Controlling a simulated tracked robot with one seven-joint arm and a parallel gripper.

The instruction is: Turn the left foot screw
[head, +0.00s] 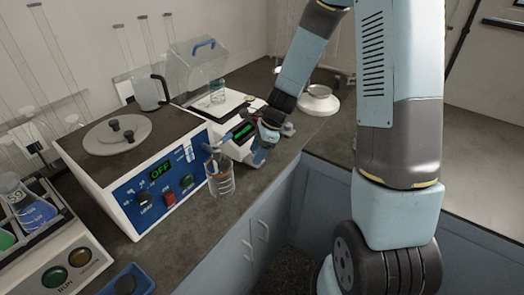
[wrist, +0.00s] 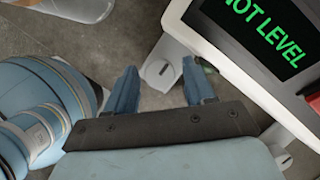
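The device with a green "NOT LEVEL" display (wrist: 265,28) is at the upper right of the wrist view. Its display also shows in the head view (head: 243,131). A white foot with a slotted round screw (wrist: 160,70) sticks out from its left front corner. My gripper (wrist: 159,64) is open, with one blue finger on each side of this left foot screw and gaps visible. I cannot tell how far the fingertips are above the counter. A second foot (wrist: 283,160) shows at the lower right. In the head view my gripper (head: 264,153) is at the device's front.
A glass beaker (head: 221,180) stands close to my gripper at the counter's front edge. A blue-fronted control box (head: 158,198) reading OFF is to the left. A round white pan (head: 318,100) stands behind to the right.

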